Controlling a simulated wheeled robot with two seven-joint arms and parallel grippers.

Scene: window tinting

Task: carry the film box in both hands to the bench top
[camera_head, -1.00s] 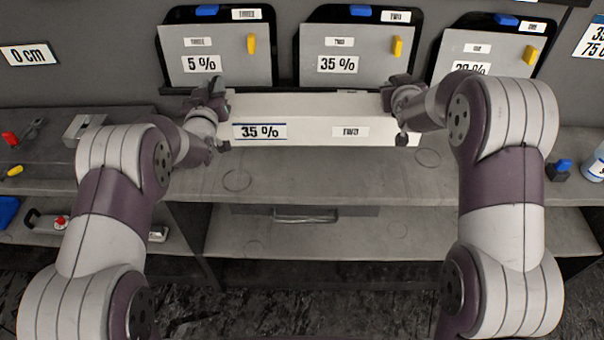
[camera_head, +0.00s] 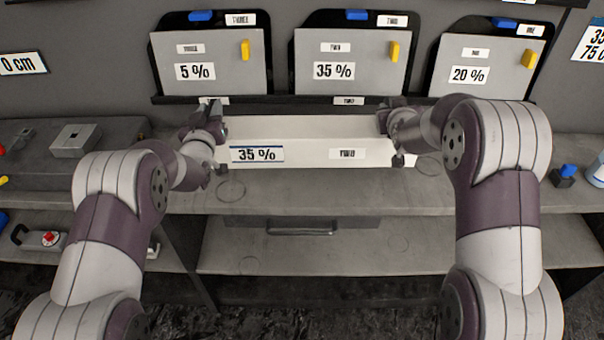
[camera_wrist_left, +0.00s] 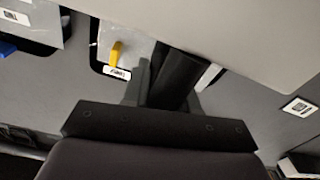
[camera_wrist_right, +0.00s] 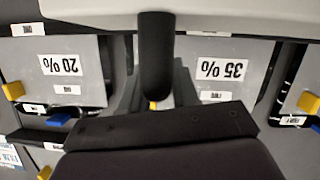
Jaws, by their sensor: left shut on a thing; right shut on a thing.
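The film box (camera_head: 300,153) is a long white box with labels "35 %" and "TWO" on its front, seen in the head view at the back of the bench top (camera_head: 290,199). My left gripper (camera_head: 216,135) is shut on its left end, and my right gripper (camera_head: 391,135) is shut on its right end. The box lies level between them. A pale face of the box fills the top of the left wrist view (camera_wrist_left: 230,25) and the right wrist view (camera_wrist_right: 230,16). Whether its underside touches the bench cannot be told.
Behind the box stand grey panels labelled 5 % (camera_head: 210,71), 35 % (camera_head: 350,71) and 20 % (camera_head: 484,75). A metal block (camera_head: 76,140) sits at left. A blue-topped item (camera_head: 565,174) and a white bottle (camera_head: 597,172) stand at right. The bench front is clear.

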